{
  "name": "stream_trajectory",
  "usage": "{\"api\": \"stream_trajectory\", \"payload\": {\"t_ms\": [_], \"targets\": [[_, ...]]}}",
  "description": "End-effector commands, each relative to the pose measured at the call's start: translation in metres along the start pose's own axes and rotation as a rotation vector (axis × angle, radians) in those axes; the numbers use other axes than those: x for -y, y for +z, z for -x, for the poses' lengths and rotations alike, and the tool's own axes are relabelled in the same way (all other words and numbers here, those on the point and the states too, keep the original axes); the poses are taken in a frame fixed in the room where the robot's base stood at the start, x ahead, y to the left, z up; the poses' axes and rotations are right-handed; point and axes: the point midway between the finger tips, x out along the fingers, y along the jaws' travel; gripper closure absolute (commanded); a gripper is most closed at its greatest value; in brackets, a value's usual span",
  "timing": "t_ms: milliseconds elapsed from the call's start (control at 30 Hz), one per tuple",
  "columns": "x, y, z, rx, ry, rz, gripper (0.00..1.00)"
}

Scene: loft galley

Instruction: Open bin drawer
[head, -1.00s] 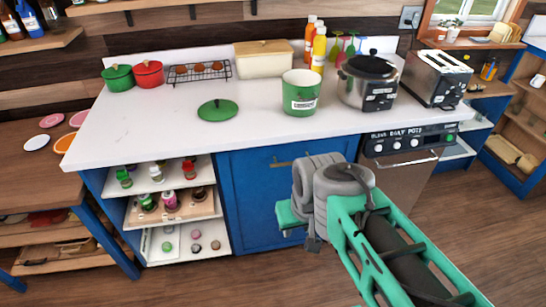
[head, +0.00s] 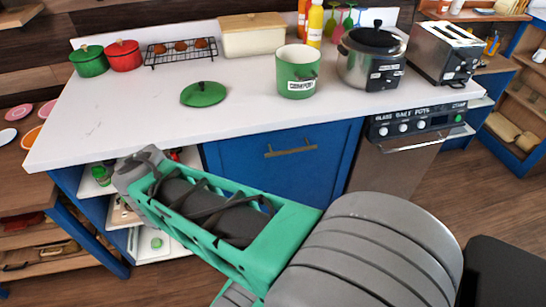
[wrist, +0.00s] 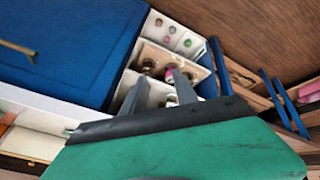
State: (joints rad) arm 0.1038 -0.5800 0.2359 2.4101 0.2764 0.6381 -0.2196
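The blue bin drawer front (head: 265,165) is closed under the white counter, with a horizontal brass handle (head: 291,151) near its top. My arm crosses in front of its lower part in the head view. In the wrist view the blue front (wrist: 75,45) is at the upper left, tilted, with the brass handle (wrist: 18,48) at the left edge. My gripper (wrist: 160,90) shows two grey fingers apart with nothing between them, to the right of the drawer front and over the open shelves. In the head view its fingers are not clearly seen.
Open white shelves (head: 157,245) with small jars stand left of the drawer, a dishwasher-like appliance (head: 400,160) right of it. On the counter (head: 150,115) are a green pot (head: 296,70), its lid (head: 203,94), a steel cooker (head: 370,60) and a toaster (head: 445,50).

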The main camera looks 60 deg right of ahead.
Motion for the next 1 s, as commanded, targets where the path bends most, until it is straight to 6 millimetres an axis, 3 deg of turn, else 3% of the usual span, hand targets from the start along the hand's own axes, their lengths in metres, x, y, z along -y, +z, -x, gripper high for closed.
{"api": "stream_trajectory", "payload": {"t_ms": [33,100,200,300,400,533,800,1000], "targets": [[-0.038,0.023,-0.068,-0.012,0.137,-0.006,0.65],[-0.110,0.045,-0.111,-0.015,0.373,0.037,0.65],[-0.201,0.087,-0.136,0.062,0.707,0.162,0.65],[-0.257,0.123,-0.130,0.190,0.956,0.311,0.65],[-0.284,0.141,-0.116,0.295,1.096,0.423,0.65],[-0.300,0.146,-0.106,0.347,1.152,0.473,0.65],[-0.346,0.149,-0.123,0.349,1.151,0.468,0.65],[-0.366,0.147,-0.131,0.343,1.149,0.469,0.65]]}}
